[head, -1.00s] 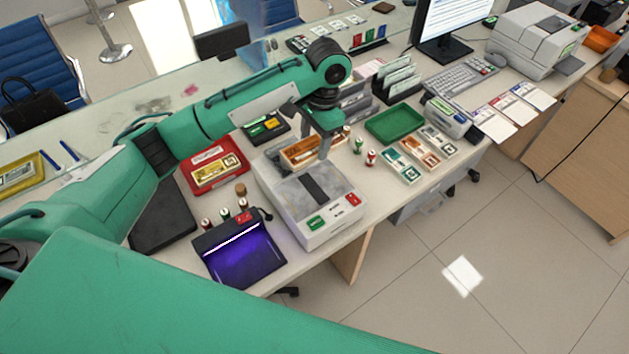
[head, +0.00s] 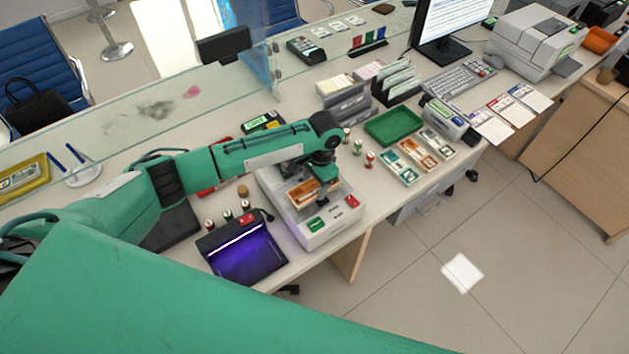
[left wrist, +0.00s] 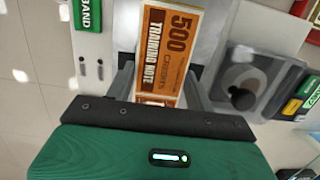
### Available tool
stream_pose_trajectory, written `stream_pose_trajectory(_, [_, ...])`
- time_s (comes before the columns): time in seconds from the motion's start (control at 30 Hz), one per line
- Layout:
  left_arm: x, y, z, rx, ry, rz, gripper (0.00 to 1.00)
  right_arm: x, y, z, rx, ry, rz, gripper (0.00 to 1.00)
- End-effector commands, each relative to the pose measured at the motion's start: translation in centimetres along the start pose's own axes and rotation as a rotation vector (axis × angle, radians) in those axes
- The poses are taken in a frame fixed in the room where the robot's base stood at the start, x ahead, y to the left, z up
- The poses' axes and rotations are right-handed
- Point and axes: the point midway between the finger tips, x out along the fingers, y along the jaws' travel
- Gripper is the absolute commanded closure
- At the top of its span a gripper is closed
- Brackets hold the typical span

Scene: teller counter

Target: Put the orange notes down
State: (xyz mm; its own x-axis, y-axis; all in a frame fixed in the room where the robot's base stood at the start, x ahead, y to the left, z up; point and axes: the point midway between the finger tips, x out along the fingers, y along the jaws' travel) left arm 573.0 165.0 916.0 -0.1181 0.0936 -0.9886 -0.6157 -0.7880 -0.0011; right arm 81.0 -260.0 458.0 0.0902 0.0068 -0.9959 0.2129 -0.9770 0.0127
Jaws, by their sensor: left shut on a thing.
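My left gripper (head: 316,184) is shut on the orange notes (head: 303,194), over the light grey machine (head: 331,228) with a green and a red button. I cannot tell whether the notes touch the machine. My arm hides part of its back. My right gripper is not in view.
A purple-lit device (head: 245,255) stands left of the machine. A glass screen (head: 180,85) runs along the back.

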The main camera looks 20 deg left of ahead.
Motion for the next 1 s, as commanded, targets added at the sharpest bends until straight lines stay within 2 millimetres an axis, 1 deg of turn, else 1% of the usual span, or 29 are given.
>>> stream_pose_trajectory(0.27, [0.2, 0.0, -0.1, 0.000, 0.000, 0.000, 0.74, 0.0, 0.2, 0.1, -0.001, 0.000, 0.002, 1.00])
stream_pose_trajectory(0.3, [0.2, 0.0, -0.1, 0.000, 0.001, 0.000, 0.42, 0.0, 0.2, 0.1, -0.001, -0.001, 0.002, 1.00])
stream_pose_trajectory(0.4, [0.2, 0.0, -0.1, 0.000, 0.001, 0.000, 0.24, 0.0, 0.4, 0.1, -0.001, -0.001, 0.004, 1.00])
stream_pose_trajectory(0.67, [0.1, 0.0, -0.1, 0.000, 0.001, 0.000, 0.24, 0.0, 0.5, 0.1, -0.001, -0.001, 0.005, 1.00])
stream_pose_trajectory(0.77, [-0.3, 0.0, -0.1, 0.001, 0.002, -0.001, 0.24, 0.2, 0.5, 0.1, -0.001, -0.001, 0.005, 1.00])
stream_pose_trajectory(0.87, [-1.4, -0.1, -0.2, 0.001, 0.005, -0.002, 0.24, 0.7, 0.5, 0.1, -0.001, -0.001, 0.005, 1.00])
stream_pose_trajectory(0.97, [-3.3, 0.0, -0.2, 0.001, 0.006, -0.001, 0.24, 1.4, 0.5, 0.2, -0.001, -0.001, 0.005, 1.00])
stream_pose_trajectory(1.0, [-4.2, 0.0, -0.2, 0.002, 0.006, -0.001, 0.24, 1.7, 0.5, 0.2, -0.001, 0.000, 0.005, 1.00])
